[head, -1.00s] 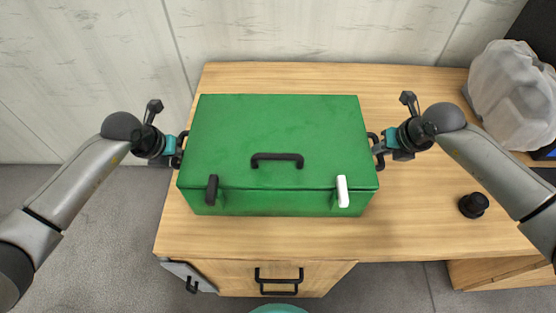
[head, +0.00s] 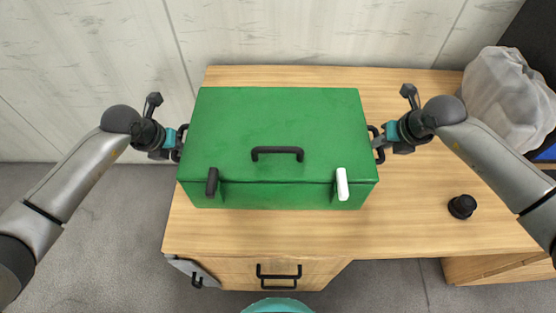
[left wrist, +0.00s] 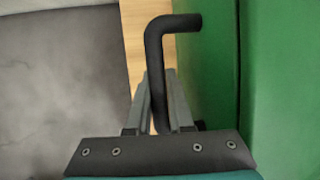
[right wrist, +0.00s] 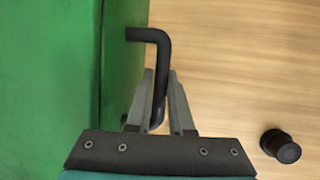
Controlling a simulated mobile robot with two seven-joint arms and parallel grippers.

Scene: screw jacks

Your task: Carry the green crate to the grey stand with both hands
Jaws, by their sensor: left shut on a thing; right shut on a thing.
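The green crate (head: 275,120) is level over the wooden table, lid shut, with a black top handle, one black latch and one white latch at its front. It appears raised a little off the tabletop; its underside is hidden. My left gripper (head: 177,143) is shut on the black left side handle (left wrist: 158,60), with a finger on each side of the bar. My right gripper (head: 378,143) is shut on the black right side handle (right wrist: 159,65) in the same way. The crate's green walls fill one side of each wrist view. I cannot identify the grey stand in any view.
A small black knob-like object (head: 462,206) stands at the right. A pale wrapped bundle (head: 508,100) is at the far right. A wall (head: 300,30) rises behind.

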